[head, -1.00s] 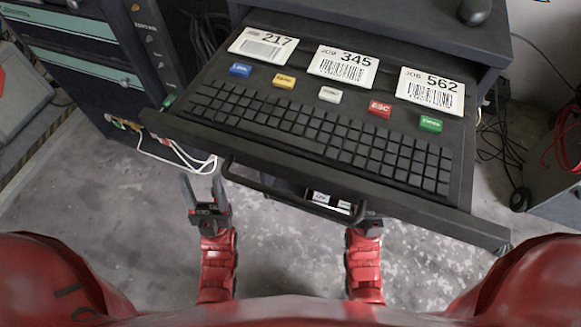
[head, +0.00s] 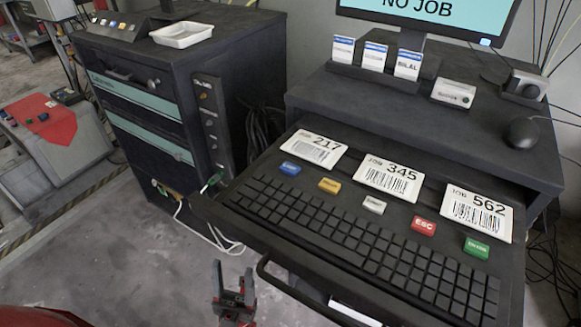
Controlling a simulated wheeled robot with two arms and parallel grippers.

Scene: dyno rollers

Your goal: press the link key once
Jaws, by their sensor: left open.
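A keyboard (head: 352,237) lies in the pulled-out drawer (head: 228,217). Above its rows sit several coloured keys: a blue key (head: 290,168) at the left, which may be the link key though its lettering is too small to read, a yellow key (head: 329,186), a white key (head: 374,205), a red ESC key (head: 424,226) and a green key (head: 476,248). My left gripper (head: 233,278) is open and empty, below the drawer's front edge and left of the handle, apart from the keys. My right gripper is not in view.
Job cards 217 (head: 313,150), 345 (head: 391,179) and 562 (head: 478,212) lie behind the keys. The drawer handle (head: 300,296) sticks out in front. A monitor (head: 428,12) reads NO JOB. A mouse (head: 522,133) rests on the desk. A dark cabinet (head: 150,100) stands at left.

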